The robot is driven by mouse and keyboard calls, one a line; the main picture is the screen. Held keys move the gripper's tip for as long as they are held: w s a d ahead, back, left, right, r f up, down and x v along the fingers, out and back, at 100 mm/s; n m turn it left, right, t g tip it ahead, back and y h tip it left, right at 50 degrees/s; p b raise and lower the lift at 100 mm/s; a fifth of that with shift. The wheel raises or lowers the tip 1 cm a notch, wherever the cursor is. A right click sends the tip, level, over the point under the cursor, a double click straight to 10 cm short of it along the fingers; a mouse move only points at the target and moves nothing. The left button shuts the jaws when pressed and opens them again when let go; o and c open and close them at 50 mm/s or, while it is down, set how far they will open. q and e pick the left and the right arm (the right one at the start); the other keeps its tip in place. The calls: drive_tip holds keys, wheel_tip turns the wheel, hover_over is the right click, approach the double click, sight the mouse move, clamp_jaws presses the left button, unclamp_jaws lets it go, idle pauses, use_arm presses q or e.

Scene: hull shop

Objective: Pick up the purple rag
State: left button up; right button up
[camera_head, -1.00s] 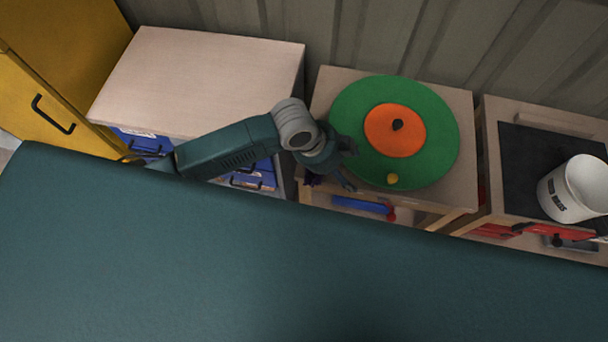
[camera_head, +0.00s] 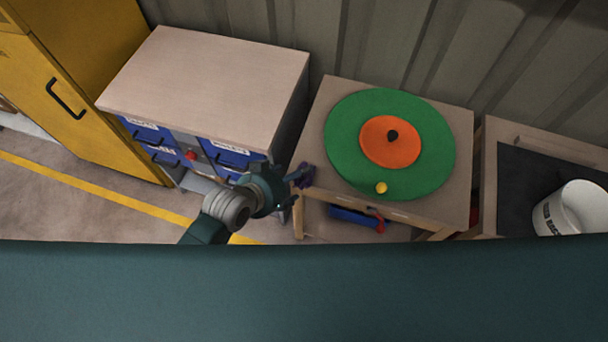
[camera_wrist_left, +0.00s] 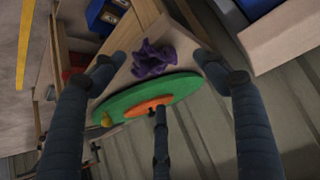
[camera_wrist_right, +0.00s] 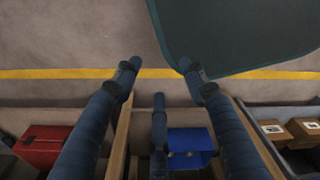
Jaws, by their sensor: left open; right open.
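The purple rag (camera_head: 305,174) lies crumpled at the left corner of the small wooden table (camera_head: 335,92), partly hidden by my left gripper in the head view. My left gripper (camera_head: 288,188) is just left of that corner, open and empty. In the left wrist view the rag (camera_wrist_left: 152,60) shows ahead between the spread fingers, apart from them. My right gripper (camera_wrist_right: 158,72) is open and empty in its wrist view, with floor in front of it. It is not visible in the head view.
A green disc (camera_head: 348,165) with an orange centre and a yellow knob lies on the table beside the rag. A cabinet (camera_head: 210,75) with blue drawers stands left, a white bucket (camera_head: 572,212) right. A blue bin (camera_wrist_right: 190,148) sits below my right gripper's view.

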sight(300, 180)
use_arm(q)
drive_tip(key=x, duration=0.3)
drive_tip(key=s+x, duration=0.1)
drive_tip(key=x, duration=0.1)
drive_tip(key=shift+w+d+f, duration=0.15)
drive_tip(key=shift+d+f, duration=0.1)
drive_tip(key=shift+f, duration=0.1)
drive_tip(key=c, duration=0.8)
